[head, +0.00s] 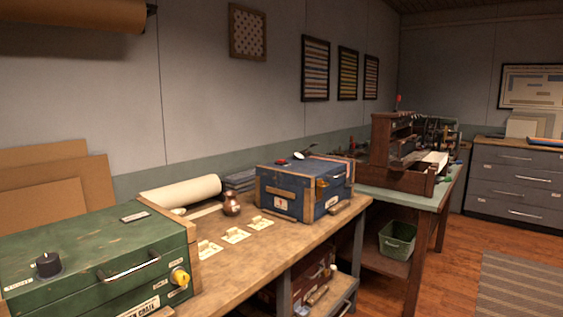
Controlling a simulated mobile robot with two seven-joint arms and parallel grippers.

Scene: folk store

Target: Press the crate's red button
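A blue crate (290,185) with wooden corner trim stands on the wooden workbench (235,250), against the wall in the middle of the view. A small red round piece (281,161) sits on its lid, toward the back left; it looks like a button but is too small to be sure. A white round piece (298,155) is beside it. A green crate (100,255) stands nearer at the lower left, with a black knob (48,264) on its lid and a yellow knob (180,277) on its end face. Neither of my grippers is in view.
A copper-coloured pot (231,204) and several small cards (236,235) lie between the crates. A paper roll (182,190) lies behind. A green table (405,196) with wooden equipment stands at right, a green bin (397,240) below. Floor (450,265) is open at right.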

